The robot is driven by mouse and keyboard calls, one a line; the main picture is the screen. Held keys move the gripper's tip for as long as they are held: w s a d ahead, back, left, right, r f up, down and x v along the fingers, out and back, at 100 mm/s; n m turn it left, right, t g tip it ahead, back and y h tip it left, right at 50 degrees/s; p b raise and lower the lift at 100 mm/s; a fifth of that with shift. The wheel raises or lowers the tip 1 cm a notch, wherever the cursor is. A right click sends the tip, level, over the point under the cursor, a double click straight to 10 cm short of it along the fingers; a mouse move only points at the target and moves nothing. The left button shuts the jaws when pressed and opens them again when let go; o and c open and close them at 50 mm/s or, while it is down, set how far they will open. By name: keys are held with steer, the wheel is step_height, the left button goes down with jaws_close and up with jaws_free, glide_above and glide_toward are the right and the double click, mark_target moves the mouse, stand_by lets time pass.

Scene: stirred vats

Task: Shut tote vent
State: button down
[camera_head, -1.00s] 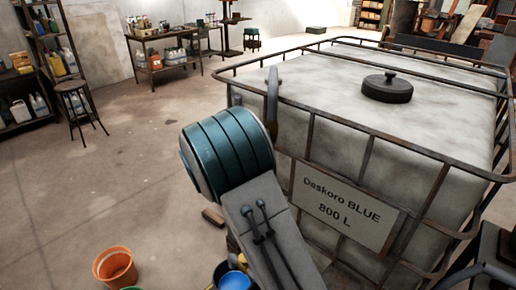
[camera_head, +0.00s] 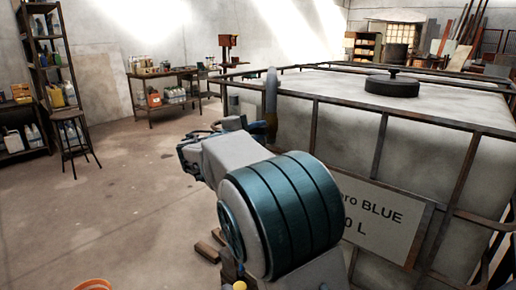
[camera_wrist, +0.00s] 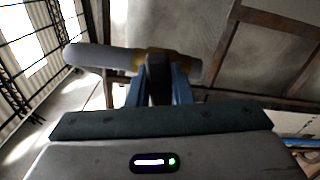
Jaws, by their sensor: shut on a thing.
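The large white tote (camera_head: 335,115) stands in a rusty metal cage at the right, with a partly hidden label (camera_head: 385,220) on its near side. A grey handle (camera_head: 271,90) with a brownish-yellow lower part stands upright at the tote's near left corner; I take it for the vent's handle. In the wrist view the grey handle (camera_wrist: 95,57) lies across the picture, with its yellowish band at my fingers. My gripper (camera_wrist: 160,75) is shut on it.
A round dark lid (camera_head: 392,87) sits on the tote's top. The cage's top rail (camera_head: 400,115) runs close to my arm. A black stool (camera_head: 72,140), shelves (camera_head: 50,80) and a work table (camera_head: 165,85) stand far left. An orange bucket (camera_head: 93,285) shows at the bottom edge.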

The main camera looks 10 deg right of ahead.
steer(key=shift+f+m+b, duration=0.35)
steer(key=shift+m+b, duration=0.75)
steer(key=shift+b, duration=0.55)
steer(key=shift+r+m+b, duration=0.15)
steer(key=shift+m+b, duration=0.25)
steer(key=c, duration=1.3)
jaws_free()
steer(key=shift+a, duration=0.1)
steer(key=v, duration=1.4)
steer(key=shift+p, duration=0.35)
steer(key=shift+r, duration=0.1)
